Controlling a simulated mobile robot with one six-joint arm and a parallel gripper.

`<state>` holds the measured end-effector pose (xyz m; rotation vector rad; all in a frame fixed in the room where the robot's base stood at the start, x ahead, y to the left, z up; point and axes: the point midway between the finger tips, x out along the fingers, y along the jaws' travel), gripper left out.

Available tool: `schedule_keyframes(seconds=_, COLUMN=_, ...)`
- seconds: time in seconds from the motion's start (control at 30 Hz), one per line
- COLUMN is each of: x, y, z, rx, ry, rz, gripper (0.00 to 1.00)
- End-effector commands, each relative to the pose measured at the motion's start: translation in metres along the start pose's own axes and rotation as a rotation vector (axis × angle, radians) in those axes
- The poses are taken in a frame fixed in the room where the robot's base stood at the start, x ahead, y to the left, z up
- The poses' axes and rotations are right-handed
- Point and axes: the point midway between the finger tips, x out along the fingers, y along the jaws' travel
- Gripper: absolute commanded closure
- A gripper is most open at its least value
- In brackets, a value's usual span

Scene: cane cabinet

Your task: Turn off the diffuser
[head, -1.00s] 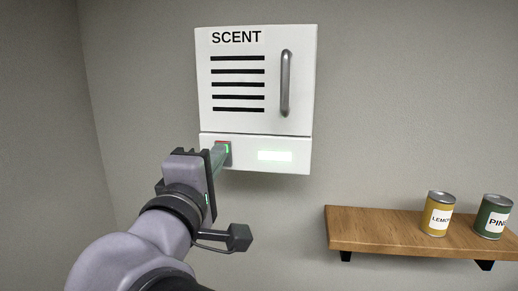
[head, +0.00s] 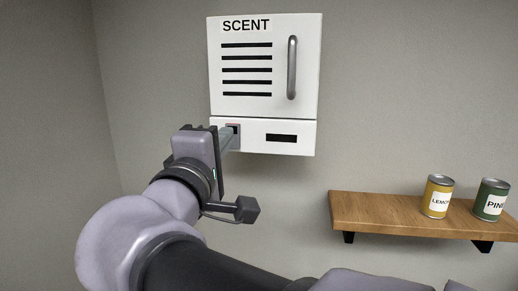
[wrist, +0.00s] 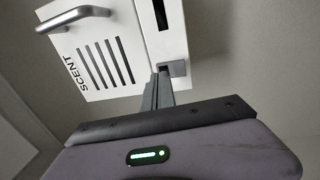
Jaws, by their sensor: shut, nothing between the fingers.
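The diffuser (head: 300,70) is a white wall box labelled SCENT, with dark slots and a grey vertical handle. Its display window (head: 281,138) on the lower panel is dark. A switch (head: 235,129) in a grey square surround sits left of the window, partly hidden by my gripper. My gripper (head: 231,136) is shut and empty, its fingertips at the switch; I cannot tell whether they touch it. In the wrist view the closed fingers (wrist: 161,84) reach to the grey switch surround (wrist: 177,69) on the diffuser (wrist: 115,45).
A wooden shelf (head: 375,211) on the wall at right holds a yellow LEMON can (head: 438,197) and a green can (head: 490,200) whose label is partly cut off. The wall below the diffuser is bare. A wall corner is at left.

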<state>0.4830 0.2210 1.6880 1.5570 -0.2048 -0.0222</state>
Motion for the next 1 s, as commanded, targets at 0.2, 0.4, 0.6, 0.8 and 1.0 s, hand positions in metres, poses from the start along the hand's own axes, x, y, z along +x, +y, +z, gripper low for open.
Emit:
schedule_keyframes(seconds=0.2, x=-0.052, y=0.012, z=-0.001, rx=0.004, ry=0.006, rz=0.0, gripper=1.0)
schedule_keyframes(seconds=0.4, x=-0.086, y=0.021, z=-0.001, rx=0.001, ry=0.003, rz=0.001, gripper=1.0)
schedule_keyframes(seconds=0.6, x=-0.097, y=0.024, z=0.0, rx=0.0, ry=0.001, rz=0.0, gripper=1.0)
schedule_keyframes(seconds=0.8, x=-0.097, y=0.025, z=0.0, rx=0.0, ry=0.0, rz=0.0, gripper=1.0)
schedule_keyframes(seconds=1.0, x=-0.085, y=-0.026, z=0.034, rx=0.016, ry=-0.068, rz=-0.107, gripper=1.0)
